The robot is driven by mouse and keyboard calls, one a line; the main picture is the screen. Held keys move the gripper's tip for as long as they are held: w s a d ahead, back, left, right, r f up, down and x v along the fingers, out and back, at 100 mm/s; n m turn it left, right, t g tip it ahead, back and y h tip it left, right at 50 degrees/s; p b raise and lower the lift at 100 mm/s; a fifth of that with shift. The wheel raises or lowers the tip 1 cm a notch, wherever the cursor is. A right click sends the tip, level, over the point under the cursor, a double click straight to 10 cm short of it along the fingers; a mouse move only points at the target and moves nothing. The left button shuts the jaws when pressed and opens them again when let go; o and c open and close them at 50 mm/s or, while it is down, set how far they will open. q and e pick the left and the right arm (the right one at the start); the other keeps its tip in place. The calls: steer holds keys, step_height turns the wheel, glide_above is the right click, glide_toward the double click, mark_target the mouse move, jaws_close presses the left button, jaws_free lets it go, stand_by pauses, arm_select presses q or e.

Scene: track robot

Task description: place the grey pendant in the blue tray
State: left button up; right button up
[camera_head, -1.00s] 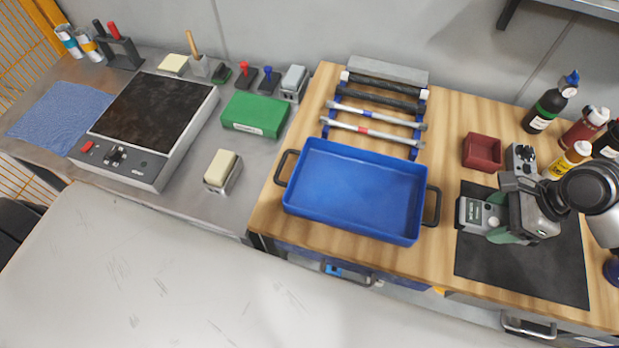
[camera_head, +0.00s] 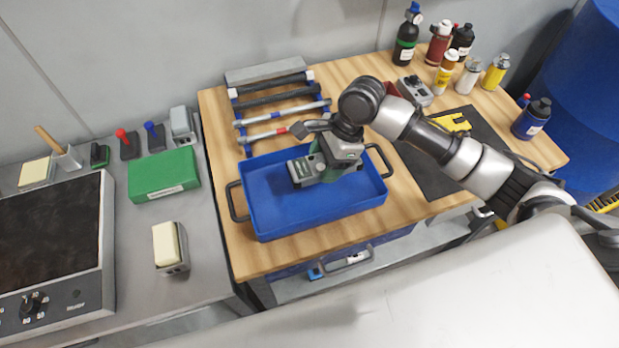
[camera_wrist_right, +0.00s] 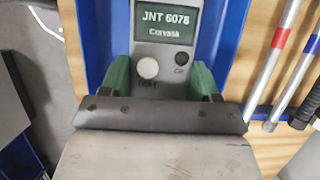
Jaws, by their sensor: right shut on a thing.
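The grey pendant (camera_head: 303,171) is a small box with a pale button and a green button; its face, lettered "JNT 6078", shows in the right wrist view (camera_wrist_right: 165,45). My right gripper (camera_head: 318,165) is shut on it, with a green finger on each side in the right wrist view (camera_wrist_right: 161,78). The blue tray (camera_head: 275,222) has dark side handles and stands on the wooden bench. The gripper and pendant are over the tray's inside, toward its right half. I cannot tell whether the pendant touches the tray floor. My left gripper is not in view.
A rack of bars and wrenches (camera_head: 275,104) lies behind the tray. A black mat (camera_head: 432,176) with a yellow item (camera_head: 449,123) is to the right, partly behind my arm. Several bottles stand at the back right. A green box (camera_head: 164,174) is left of the bench.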

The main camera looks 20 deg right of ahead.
mark_target(314, 164)
steer(key=a+f, duration=0.1)
steer(key=a, duration=0.2)
steer(key=shift+f, duration=0.4)
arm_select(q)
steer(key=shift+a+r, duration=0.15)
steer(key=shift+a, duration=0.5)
arm_select(e)
steer(key=shift+f, duration=2)
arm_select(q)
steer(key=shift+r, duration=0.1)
arm_select(e)
steer(key=o, duration=1.1)
steer(key=shift+f, duration=0.1)
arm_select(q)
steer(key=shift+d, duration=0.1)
arm_select(e)
steer(key=v, duration=1.2)
steer(key=shift+s, duration=0.1)
